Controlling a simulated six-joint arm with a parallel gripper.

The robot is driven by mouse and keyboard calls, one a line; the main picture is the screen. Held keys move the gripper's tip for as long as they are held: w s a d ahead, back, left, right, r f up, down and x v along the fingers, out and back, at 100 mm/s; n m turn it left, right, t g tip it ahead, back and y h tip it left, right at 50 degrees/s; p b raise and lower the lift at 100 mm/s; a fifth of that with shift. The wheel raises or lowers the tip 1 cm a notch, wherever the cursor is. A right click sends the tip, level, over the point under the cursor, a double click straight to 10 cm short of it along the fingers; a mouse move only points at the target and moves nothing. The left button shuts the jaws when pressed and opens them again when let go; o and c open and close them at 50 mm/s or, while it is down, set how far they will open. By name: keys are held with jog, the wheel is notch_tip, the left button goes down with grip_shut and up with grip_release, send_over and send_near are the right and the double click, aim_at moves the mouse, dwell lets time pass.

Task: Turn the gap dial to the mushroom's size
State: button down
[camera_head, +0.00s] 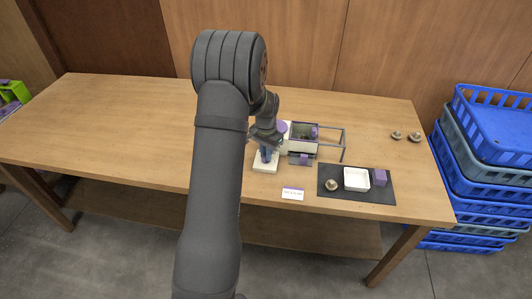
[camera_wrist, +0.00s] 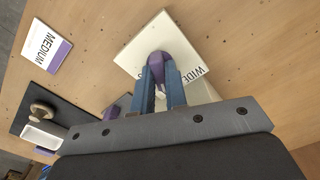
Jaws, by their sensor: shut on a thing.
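The gap dial (camera_wrist: 166,55) is a purple knob on a pale square plate (camera_wrist: 136,48) in the wrist view. My gripper (camera_wrist: 163,82) is shut on the dial with its two blue fingers. "WIDE" shows on the plate beside the right finger; other lettering is mostly hidden. In the head view my gripper (camera_head: 266,152) is at the plate (camera_head: 262,167), and my arm hides part of it. A card (camera_wrist: 40,45) reads "MEDIUM" in the wrist view. A brownish mushroom (camera_head: 331,185) sits on the dark mat (camera_head: 340,198), left of a white tray (camera_head: 356,188).
A grey-framed device with purple parts (camera_head: 305,146) stands right of my gripper. A purple block (camera_head: 380,177) is on the mat. Two mushrooms (camera_head: 397,135) (camera_head: 415,137) lie at the table's back right. Blue crates (camera_head: 490,160) are stacked right of the table. The table's left side is clear.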

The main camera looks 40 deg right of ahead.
jog(key=shift+m, duration=0.4)
jog(key=c, duration=1.4)
grip_release()
jog(key=shift+c, duration=0.2)
notch_tip(320, 180, up, 18)
jog(key=shift+f, duration=0.25)
jog(key=shift+f, duration=0.1)
notch_tip(320, 180, down, 17)
jog(key=shift+f, duration=0.15)
